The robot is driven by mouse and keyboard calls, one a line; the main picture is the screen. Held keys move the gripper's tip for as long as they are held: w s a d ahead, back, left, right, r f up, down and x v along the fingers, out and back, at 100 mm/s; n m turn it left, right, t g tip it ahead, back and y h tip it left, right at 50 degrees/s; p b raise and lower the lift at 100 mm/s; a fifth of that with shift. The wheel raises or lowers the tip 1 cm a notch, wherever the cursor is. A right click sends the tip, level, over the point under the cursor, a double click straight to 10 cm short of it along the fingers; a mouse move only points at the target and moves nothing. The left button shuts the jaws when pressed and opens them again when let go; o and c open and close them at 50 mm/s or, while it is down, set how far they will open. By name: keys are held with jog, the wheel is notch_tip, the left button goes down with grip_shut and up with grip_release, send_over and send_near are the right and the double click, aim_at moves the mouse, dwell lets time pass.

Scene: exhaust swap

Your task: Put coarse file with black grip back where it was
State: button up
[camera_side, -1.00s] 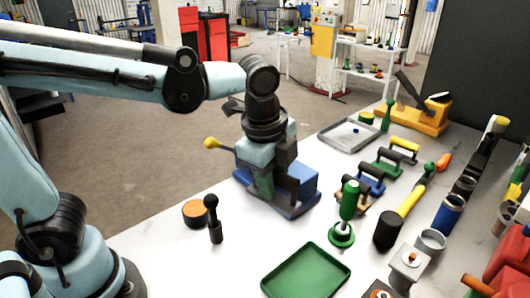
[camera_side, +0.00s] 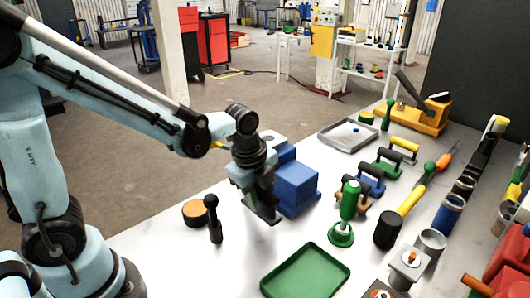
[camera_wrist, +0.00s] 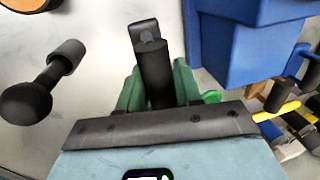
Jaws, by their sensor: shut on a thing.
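My gripper (camera_side: 262,212) is shut and hangs low over the white table, just left of the blue block. In the wrist view, my gripper (camera_wrist: 158,92) has its green fingers on both sides of a black cylindrical grip. This held piece, which looks like the coarse file with black grip (camera_wrist: 153,68), has a dark flat part at its far end. In the side view it is mostly hidden, with a dark flat edge below the fingers. I cannot tell whether it touches the table.
The blue block (camera_side: 296,187) stands close on the right. A black-knobbed post (camera_side: 213,220) and an orange-topped disc (camera_side: 196,212) stand left. A green tray (camera_side: 306,272) lies in front. Several handled blocks (camera_side: 370,177) line up further right. Bare table lies between post and tray.

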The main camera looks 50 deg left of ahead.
jog(key=shift+a+f, duration=0.1)
jog(key=shift+f, duration=2)
jog(key=o, duration=1)
jog(key=shift+f, duration=0.1)
notch_tip(320, 180, up, 12)
jog(key=s+f, duration=0.1)
jog(key=s, duration=0.1)
jog(key=s+a+n+t, duration=0.1)
jog(key=n, duration=0.5)
jog(key=s+a+n+t, duration=0.1)
jog(key=s+n+t, duration=0.1)
jog(key=n, duration=0.4)
jog(key=s+a+r+n+t, duration=0.1)
jog(key=n+t, duration=0.1)
jog(key=n, duration=0.4)
jog(key=shift+s+a, duration=0.15)
jog(key=shift+a, duration=0.05)
